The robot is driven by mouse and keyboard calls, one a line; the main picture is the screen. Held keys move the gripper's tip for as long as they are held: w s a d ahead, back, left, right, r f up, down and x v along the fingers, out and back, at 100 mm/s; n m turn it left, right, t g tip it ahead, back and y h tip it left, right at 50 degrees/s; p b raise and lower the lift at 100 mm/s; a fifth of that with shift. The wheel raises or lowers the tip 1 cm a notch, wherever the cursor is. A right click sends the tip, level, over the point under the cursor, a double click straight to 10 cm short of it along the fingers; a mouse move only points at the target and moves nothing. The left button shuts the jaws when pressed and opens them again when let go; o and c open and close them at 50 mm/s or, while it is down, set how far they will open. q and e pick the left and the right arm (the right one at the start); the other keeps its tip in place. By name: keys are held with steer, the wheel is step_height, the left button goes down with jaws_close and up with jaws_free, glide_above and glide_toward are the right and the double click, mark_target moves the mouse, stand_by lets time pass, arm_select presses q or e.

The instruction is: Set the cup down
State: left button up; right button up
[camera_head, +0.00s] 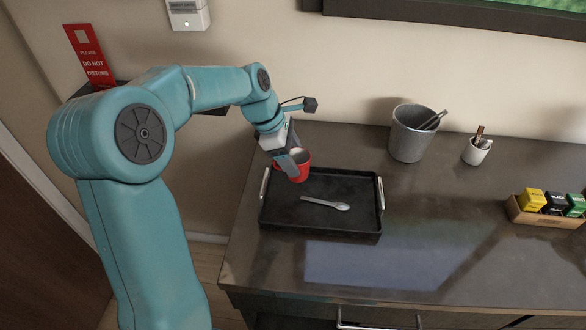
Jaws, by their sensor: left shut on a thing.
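A red cup (303,169) with a pale inside is at the back left corner of a black tray (355,222) with metal handles. My left gripper (290,163) reaches down over the cup's left side and is shut on it. The gripper hides part of the cup. I cannot tell whether the cup's base touches the tray. A spoon (326,203) lies in the middle of the tray. My right gripper is not in view.
A grey bucket (408,137) with tongs and a small white pot (475,152) stand at the back of the dark counter (430,215). A box of packets (545,215) sits at the right. The counter right of the tray is clear.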

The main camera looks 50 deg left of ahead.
arm_select(q)
step_height(320, 180, down, 4)
steer(key=shift+d+r, duration=0.1)
steer(key=shift+d, duration=0.05)
steer(key=shift+f, duration=0.2)
steer(key=shift+f, duration=0.1)
steer(key=o, duration=1.2)
